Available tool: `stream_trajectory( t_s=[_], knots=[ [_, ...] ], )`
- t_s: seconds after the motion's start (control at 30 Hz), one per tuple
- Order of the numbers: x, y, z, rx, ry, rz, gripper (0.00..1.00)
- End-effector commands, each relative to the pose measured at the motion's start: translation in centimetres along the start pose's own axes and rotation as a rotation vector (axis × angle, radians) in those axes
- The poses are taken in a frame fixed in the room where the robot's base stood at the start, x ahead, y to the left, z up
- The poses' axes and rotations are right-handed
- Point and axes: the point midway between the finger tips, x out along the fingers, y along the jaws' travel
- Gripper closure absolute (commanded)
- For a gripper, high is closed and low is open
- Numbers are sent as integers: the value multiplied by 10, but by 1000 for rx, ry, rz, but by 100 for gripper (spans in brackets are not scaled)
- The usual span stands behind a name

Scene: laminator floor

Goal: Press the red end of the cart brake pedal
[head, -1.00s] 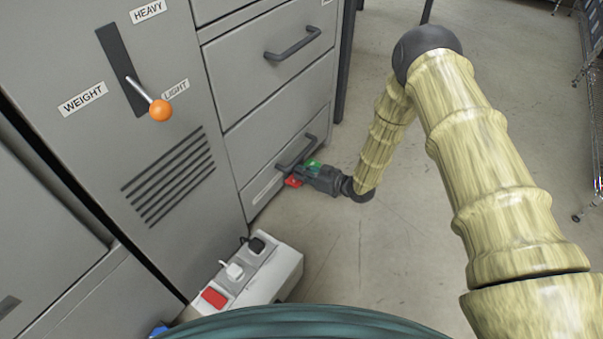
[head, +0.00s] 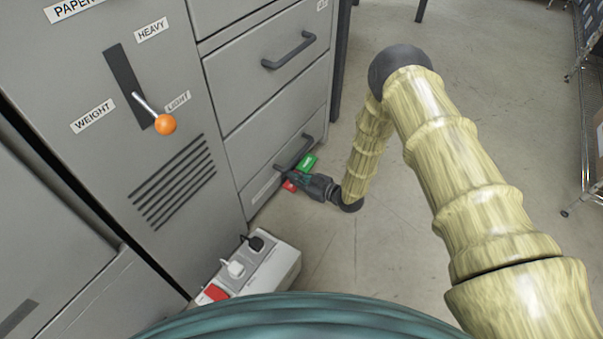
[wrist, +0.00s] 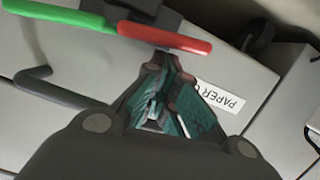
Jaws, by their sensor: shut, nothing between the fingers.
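The brake pedal is a bar with a green end (head: 308,162) and a red end (head: 289,185), low by the bottom drawer in the head view. In the wrist view the green end (wrist: 55,14) is at the upper left and the red end (wrist: 165,38) is at top centre. My gripper (wrist: 163,60) is shut and empty, its fingertips right at the red end. They seem to touch it, but the contact is not clear. In the head view my gripper (head: 296,180) covers the middle of the pedal and part of the red end.
A grey drawer cabinet (head: 270,130) stands behind the pedal, with the bottom drawer's handle (head: 294,152) close to my gripper. A power strip (head: 262,268) with plugs and a red switch lies in front. The floor (head: 400,225) to the right is clear, with a wire rack (head: 585,60) beyond.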

Motion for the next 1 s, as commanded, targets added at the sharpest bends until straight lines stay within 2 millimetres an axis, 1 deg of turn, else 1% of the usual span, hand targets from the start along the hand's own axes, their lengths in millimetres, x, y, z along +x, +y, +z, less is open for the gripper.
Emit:
stream_trajectory(
  t_s=[0.27,0.67,0.87,1.0],
  knots=[
    [0,-2,4,0,0,1,100],
    [-3,-2,3,1,-1,1,100],
    [-17,-1,0,1,-1,-3,100],
    [-34,-1,-2,0,0,-9,100]
  ],
)
